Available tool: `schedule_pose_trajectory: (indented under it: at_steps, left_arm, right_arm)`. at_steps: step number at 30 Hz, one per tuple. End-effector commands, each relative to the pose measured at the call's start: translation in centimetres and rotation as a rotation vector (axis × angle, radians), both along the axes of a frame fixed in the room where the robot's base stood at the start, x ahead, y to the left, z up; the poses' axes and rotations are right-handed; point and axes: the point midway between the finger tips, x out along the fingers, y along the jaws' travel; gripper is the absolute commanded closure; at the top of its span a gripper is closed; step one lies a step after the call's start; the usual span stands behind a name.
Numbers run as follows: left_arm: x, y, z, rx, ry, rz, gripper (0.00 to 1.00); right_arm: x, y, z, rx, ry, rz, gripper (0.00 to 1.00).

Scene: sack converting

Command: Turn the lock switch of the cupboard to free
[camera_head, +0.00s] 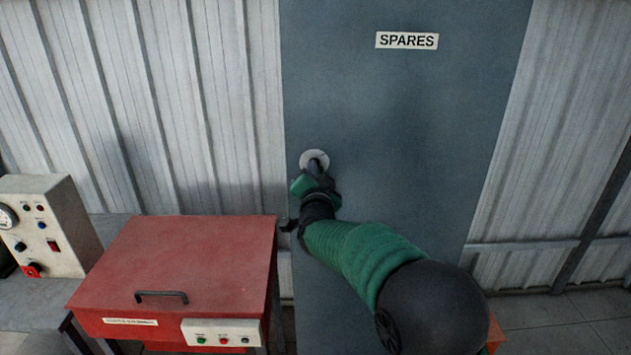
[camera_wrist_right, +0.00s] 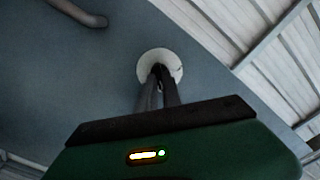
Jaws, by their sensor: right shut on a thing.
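The cupboard (camera_head: 400,120) is a tall blue-grey cabinet with a white SPARES label (camera_head: 407,40). Its lock switch shows as a round pale plate (camera_head: 314,157) near the left edge of the door. In the right wrist view the plate (camera_wrist_right: 173,62) is ahead of the fingers. My right gripper (camera_head: 315,167) reaches up to the plate, its fingers close together on the switch knob at the plate's middle. The fingers hide most of the knob, so its turn angle cannot be made out. My left gripper is not in either view.
A red machine (camera_head: 190,250) with a black handle and a button panel stands at the lower left. A grey control box (camera_head: 50,225) sits on a bench beside it. A curved handle (camera_wrist_right: 80,12) shows on the door in the wrist view. Corrugated wall (camera_head: 150,100) lies behind.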

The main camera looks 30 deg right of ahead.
Motion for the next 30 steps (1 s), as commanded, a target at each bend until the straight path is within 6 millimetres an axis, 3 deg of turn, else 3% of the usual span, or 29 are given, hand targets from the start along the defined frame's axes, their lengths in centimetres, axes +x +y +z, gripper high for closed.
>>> schedule_pose_trajectory:
  at_steps: [1,21,22,26,30]
  left_arm:
    - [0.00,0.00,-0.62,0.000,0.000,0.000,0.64]
    - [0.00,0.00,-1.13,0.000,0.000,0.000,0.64]
    - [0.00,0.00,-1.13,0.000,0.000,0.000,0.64]
    - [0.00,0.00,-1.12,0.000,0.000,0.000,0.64]
    - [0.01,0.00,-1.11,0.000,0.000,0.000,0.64]
  right_arm:
    - [0.10,0.24,-1.07,0.022,0.005,0.006,1.00]
    - [0.14,0.33,-0.77,0.076,-0.027,0.008,1.00]
    - [0.14,0.34,-0.77,0.076,-0.027,0.008,0.88]
    - [0.12,0.26,-0.59,0.074,-0.030,0.006,0.71]
    - [0.03,0.19,-0.34,0.072,-0.033,0.005,0.69]
